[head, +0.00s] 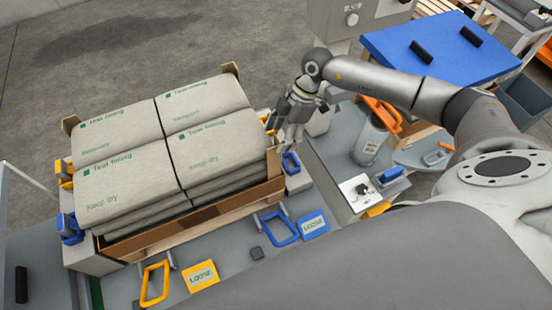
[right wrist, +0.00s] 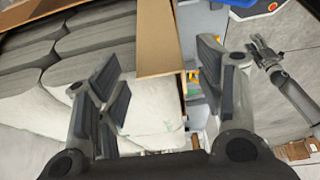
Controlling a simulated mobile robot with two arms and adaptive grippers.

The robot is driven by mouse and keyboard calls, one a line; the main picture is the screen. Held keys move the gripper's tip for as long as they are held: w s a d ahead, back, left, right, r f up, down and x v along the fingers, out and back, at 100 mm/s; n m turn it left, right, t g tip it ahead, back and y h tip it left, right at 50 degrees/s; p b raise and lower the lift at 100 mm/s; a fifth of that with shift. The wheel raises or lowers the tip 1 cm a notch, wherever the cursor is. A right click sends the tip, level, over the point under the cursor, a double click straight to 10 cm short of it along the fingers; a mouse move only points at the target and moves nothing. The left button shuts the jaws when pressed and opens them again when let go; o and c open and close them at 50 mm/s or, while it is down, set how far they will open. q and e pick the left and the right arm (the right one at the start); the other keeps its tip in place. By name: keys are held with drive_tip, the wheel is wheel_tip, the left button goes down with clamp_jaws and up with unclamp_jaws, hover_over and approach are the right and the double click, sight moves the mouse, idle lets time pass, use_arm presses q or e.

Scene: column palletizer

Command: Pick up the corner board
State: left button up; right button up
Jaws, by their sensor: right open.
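Brown corner boards stand at corners of the bag stack in the head view: one at the front right (head: 273,161), one at the back (head: 231,69) and one at the left (head: 69,124). My right gripper (head: 287,120) is beside the front right corner, close to that board. In the right wrist view a brown board (right wrist: 160,45) reaches down between the spread fingers of my right gripper (right wrist: 165,85). The fingers look clear of it, and the gap in depth is hard to judge. A small grey gripper (right wrist: 262,50), apparently my left, shows there; its jaws are too small to read.
Grey bags (head: 125,185) fill a brown-walled pallet load. Blue (head: 278,228) and yellow (head: 154,285) handles stand along the front ledge. A grey canister (head: 369,142) with an orange handle and a blue table (head: 440,50) are to the right. Open floor lies behind.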

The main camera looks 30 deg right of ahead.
drive_tip(key=c, duration=1.2)
use_arm(q)
drive_tip(key=shift+s, duration=0.35)
use_arm(e)
drive_tip(key=shift+s+r, duration=0.1)
drive_tip(key=shift+r, duration=0.1)
clamp_jaws()
drive_tip(key=shift+w+d+r, duration=0.1)
drive_tip(key=shift+w+r, duration=0.05)
drive_tip(key=shift+w, duration=0.05)
drive_tip(key=shift+r, duration=0.1)
use_arm(q)
wheel_tip(320, 180, up, 8)
drive_tip(key=p, duration=0.8)
drive_tip(key=shift+w, duration=0.15)
use_arm(e)
wheel_tip(320, 180, up, 39)
